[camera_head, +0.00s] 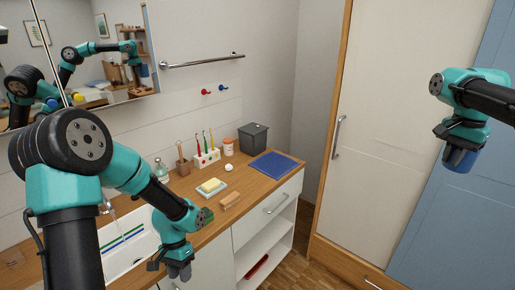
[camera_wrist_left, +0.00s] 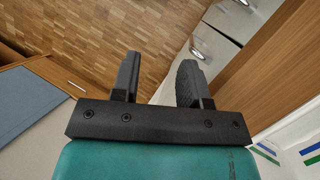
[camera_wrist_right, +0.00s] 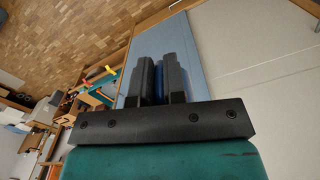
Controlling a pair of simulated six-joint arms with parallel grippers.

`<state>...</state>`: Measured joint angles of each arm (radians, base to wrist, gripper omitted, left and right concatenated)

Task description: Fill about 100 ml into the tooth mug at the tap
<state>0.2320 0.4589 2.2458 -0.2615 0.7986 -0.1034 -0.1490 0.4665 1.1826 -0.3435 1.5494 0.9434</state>
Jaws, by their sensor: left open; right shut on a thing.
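My right gripper (camera_head: 460,150) is raised at the far right, in front of the blue panel. It is shut on a dark blue thing (camera_head: 459,161), probably the tooth mug; its shape is mostly hidden. Blue also shows between the fingers (camera_wrist_right: 159,80) in the right wrist view. The metal tap (camera_head: 107,206) stands at the white basin (camera_head: 140,257) at lower left, partly behind my left arm. I cannot tell clearly whether water runs. My left gripper (camera_head: 178,271) is open and empty, pointing down by the counter's front edge; its fingers (camera_wrist_left: 158,82) stand apart in the left wrist view.
The wooden counter (camera_head: 243,200) holds a soap dish (camera_head: 211,189), a brush (camera_head: 231,200), a toothbrush holder (camera_head: 207,159), a blue mat (camera_head: 274,165) and a grey bin (camera_head: 253,138). A tall cupboard (camera_head: 395,120) stands right. The space between my arms is clear.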

